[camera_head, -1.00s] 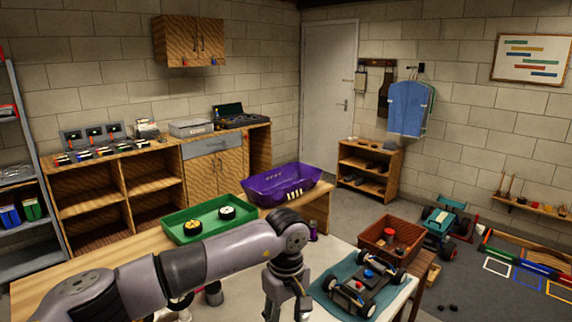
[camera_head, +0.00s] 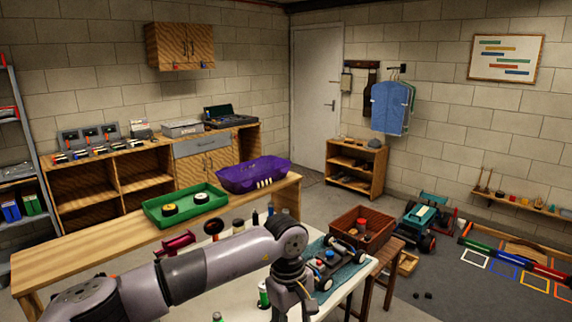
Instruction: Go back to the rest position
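My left arm comes in from the left, and its gripper (camera_head: 300,306) points down at the bottom of the view, in front of the white table (camera_head: 222,291). The picture's lower edge cuts off the fingertips, so I cannot tell whether they are open or shut. A chassis with black wheels (camera_head: 327,283) lies on a blue mat (camera_head: 352,270) on the table, just behind the gripper and partly hidden by it. My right gripper is out of view.
A green tray (camera_head: 150,214) and a purple bin (camera_head: 253,173) stand on a wooden bench. A brown crate (camera_head: 345,232) sits beyond the mat. A red tool (camera_head: 175,243) and several bottles stand behind my arm.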

